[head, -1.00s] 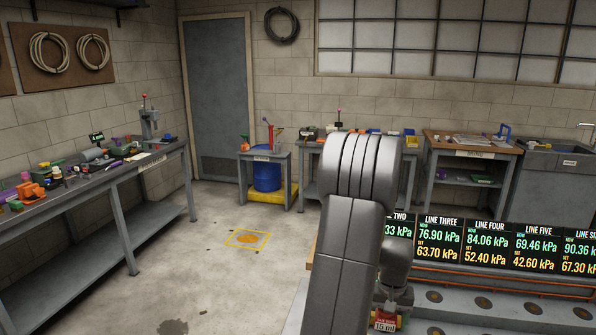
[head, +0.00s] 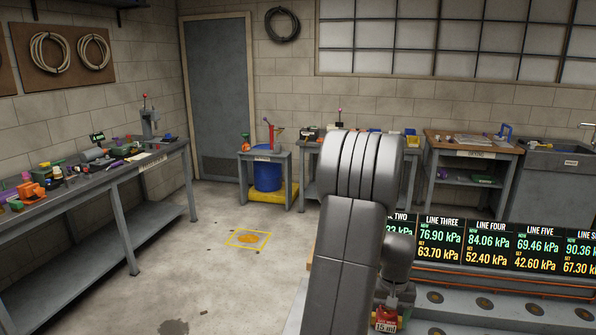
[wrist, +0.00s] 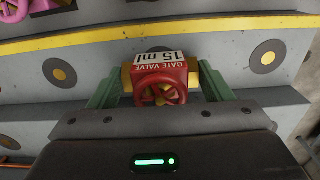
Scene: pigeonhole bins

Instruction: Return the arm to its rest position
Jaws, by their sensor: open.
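My gripper (wrist: 160,88) shows in the wrist view, with one green finger on each side of a red gate valve (wrist: 161,78). The jaws are open around the valve, and I cannot tell whether either finger touches it. The valve has a brass body, a red handwheel and a white label that reads upside down. In the head view my grey arm fills the middle, and the red valve (head: 386,318) shows at its lower right. My gripper's fingers are hard to make out there.
A grey panel (head: 480,316) with round dark spots lies at the lower right, below a row of pressure displays (head: 486,244). A pink handwheel (wrist: 14,8) is at the wrist view's upper left. A cluttered workbench (head: 130,172) stands left.

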